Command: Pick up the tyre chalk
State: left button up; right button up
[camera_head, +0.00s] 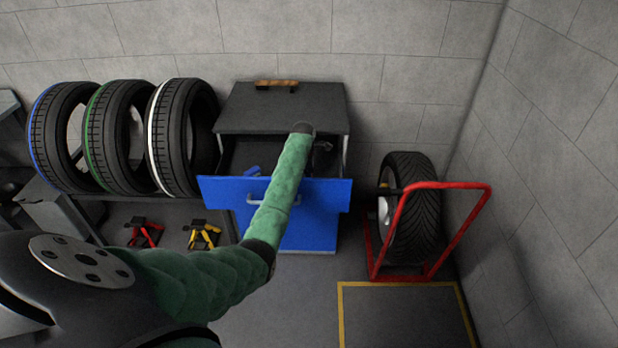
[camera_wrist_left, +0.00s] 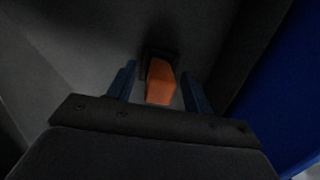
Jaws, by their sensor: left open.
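An orange block with a dark part at its far end (camera_wrist_left: 160,86), which looks like the tyre chalk, lies in the dark drawer in the left wrist view. My left gripper (camera_wrist_left: 159,84) is open, with one finger on either side of the block. Gaps show between the fingers and the block. I cannot tell how far above the drawer floor the fingertips are. In the head view my green left arm reaches over the open blue-fronted drawer (camera_head: 325,194) and hides the chalk and most of the gripper. My right gripper is not in view.
A blue item (camera_head: 253,172) lies in the drawer's left part. A wooden-handled item (camera_head: 276,84) lies on the cabinet top (camera_head: 235,112). Several tyres (camera_head: 180,140) stand on a rack at left. A red frame (camera_head: 447,186) with a tyre (camera_head: 415,215) stands at right.

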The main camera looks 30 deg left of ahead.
pick_arm(q)
jog(key=shift+f, duration=0.25)
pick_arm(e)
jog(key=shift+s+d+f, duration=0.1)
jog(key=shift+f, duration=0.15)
pick_arm(q)
jog(key=shift+c, duration=0.2)
jog(key=c, duration=1)
jog(key=shift+c, duration=0.2)
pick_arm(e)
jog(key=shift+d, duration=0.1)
pick_arm(q)
jog(key=shift+r, duration=0.25)
notch_tip(320, 180, up, 9)
jog(key=b, duration=0.3)
jog(key=shift+f, duration=0.15)
jog(key=shift+r, duration=0.45)
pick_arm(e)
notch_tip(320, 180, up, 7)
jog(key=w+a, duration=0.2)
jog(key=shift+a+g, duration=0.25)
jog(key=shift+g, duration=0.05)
